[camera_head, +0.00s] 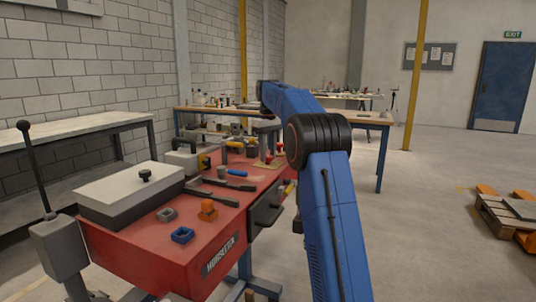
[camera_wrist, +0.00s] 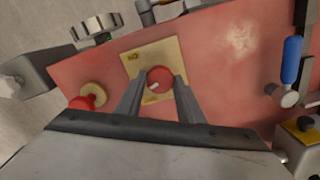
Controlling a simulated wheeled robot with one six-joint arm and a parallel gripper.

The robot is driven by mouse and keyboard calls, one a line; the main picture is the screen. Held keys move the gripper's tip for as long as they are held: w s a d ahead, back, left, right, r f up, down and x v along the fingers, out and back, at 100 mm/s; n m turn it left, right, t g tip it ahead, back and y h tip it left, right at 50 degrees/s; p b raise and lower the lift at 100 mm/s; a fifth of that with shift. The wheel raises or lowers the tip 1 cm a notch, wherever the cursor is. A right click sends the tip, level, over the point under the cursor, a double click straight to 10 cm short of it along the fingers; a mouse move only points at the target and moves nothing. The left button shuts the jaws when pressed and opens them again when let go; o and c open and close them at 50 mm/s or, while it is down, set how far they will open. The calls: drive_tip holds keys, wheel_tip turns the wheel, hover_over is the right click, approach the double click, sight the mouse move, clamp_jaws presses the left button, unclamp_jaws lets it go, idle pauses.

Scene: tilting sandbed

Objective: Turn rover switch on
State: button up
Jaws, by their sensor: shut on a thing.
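A round red switch knob (camera_wrist: 160,77) with a small white mark stands on a square yellow plate (camera_wrist: 143,58) in the wrist view. My gripper (camera_wrist: 160,84) is shut on this knob, with one grey finger on each side of it. A second red knob (camera_wrist: 80,103) on a round yellowish base stands to the left, clear of the fingers. In the head view, red knobs (camera_head: 280,149) show on the far part of the red workbench (camera_head: 150,258), under the end of my blue arm. The plate's lettering is too small to read.
A blue-handled tool (camera_wrist: 291,60) lies to the right in the wrist view. A black lever (camera_head: 34,165) rises at the left.

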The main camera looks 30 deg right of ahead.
drive_tip(key=m, duration=0.6)
drive_tip(key=shift+m, duration=0.3)
drive_tip(key=m, duration=0.6)
idle(0.4)
drive_tip(key=o, duration=1)
drive_tip(key=shift+o, duration=0.2)
